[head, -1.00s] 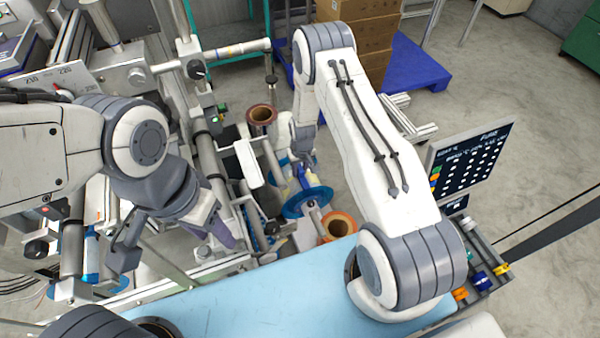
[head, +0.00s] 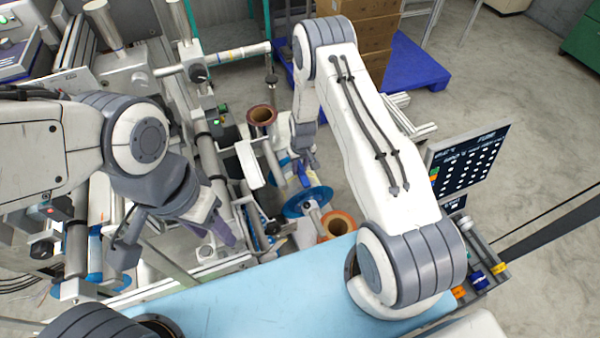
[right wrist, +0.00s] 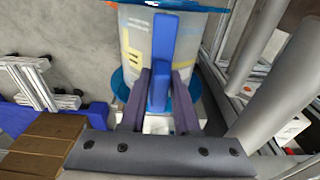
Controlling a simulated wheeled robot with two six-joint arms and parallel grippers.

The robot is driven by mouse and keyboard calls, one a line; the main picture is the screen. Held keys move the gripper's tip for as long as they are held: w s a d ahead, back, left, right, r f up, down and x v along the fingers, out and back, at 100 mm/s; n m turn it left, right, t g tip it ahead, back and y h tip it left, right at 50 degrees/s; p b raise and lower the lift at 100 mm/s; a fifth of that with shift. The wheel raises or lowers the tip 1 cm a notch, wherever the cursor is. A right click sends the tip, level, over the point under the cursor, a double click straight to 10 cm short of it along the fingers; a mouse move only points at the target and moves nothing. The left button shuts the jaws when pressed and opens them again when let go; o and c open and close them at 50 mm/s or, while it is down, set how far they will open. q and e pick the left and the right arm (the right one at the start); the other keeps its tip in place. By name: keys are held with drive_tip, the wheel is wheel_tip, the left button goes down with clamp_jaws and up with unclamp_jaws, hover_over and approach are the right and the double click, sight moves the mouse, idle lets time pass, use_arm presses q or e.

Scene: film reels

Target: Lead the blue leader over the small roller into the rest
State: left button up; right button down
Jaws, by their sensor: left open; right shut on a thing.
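My right gripper (head: 305,164) is above the blue-flanged reel (head: 307,202) in the middle of the head view. In the right wrist view its two fingers (right wrist: 159,100) are shut on the blue leader (right wrist: 161,62), a stiff-looking blue strip standing up between them. A small part of the leader (head: 303,179) also shows in the head view. Behind it is a translucent, yellow-marked film roll (right wrist: 133,45) with blue flanges. My left gripper (head: 176,244) is open and empty over the machine at the left. I cannot single out the small roller or the rest.
Brown-cored reels stand behind (head: 261,115) and in front (head: 337,225) of the blue-flanged reel. Metal rollers and frame rails crowd the left. A light blue surface (head: 250,300) is clear in front. A display panel (head: 468,160) and boxes on a blue pallet (head: 415,72) are at the right and back.

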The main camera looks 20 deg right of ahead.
sight(299, 164)
drive_tip(key=shift+r+p, duration=0.9)
drive_tip(key=shift+r, duration=0.5)
drive_tip(key=shift+a+r, duration=0.1)
drive_tip(key=shift+r, duration=0.05)
drive_tip(key=a+r+p, duration=0.3)
drive_tip(key=r+p, duration=0.4)
drive_tip(key=r, duration=0.3)
drive_tip(key=shift+a+r+p, duration=0.15)
drive_tip(key=shift+p, duration=0.2)
idle(1.4)
drive_tip(key=shift+a, duration=0.15)
drive_tip(key=shift+s+a+b, duration=0.1)
drive_tip(key=shift+a+b, duration=0.25)
drive_tip(key=shift+a, duration=2)
drive_tip(key=shift+r, duration=0.1)
drive_tip(key=a+r+p, duration=0.3)
drive_tip(key=a+r, duration=0.4)
drive_tip(key=shift+s+a+r+p, duration=0.15)
drive_tip(key=shift+p, duration=0.15)
idle(0.7)
